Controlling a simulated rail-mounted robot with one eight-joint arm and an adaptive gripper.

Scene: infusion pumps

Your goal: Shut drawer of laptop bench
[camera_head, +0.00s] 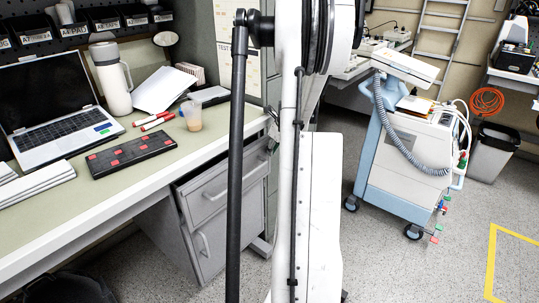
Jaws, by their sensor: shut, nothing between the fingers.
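The laptop bench (140,190) runs along the left, with an open laptop (55,110) on its top. Under its right end is a grey cabinet with a top drawer (222,189) and a lower door (222,240). The drawer front has a bar handle and appears to stand slightly proud of the cabinet; how far out it is I cannot tell. I cannot make out my gripper in this view.
A white flask (110,78), a cup (191,115) and a black panel with red buttons (132,153) are on the bench. A blue-and-white medical cart (405,150) stands at right, near a grey bin (492,155). The floor (430,270) at lower right is clear.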

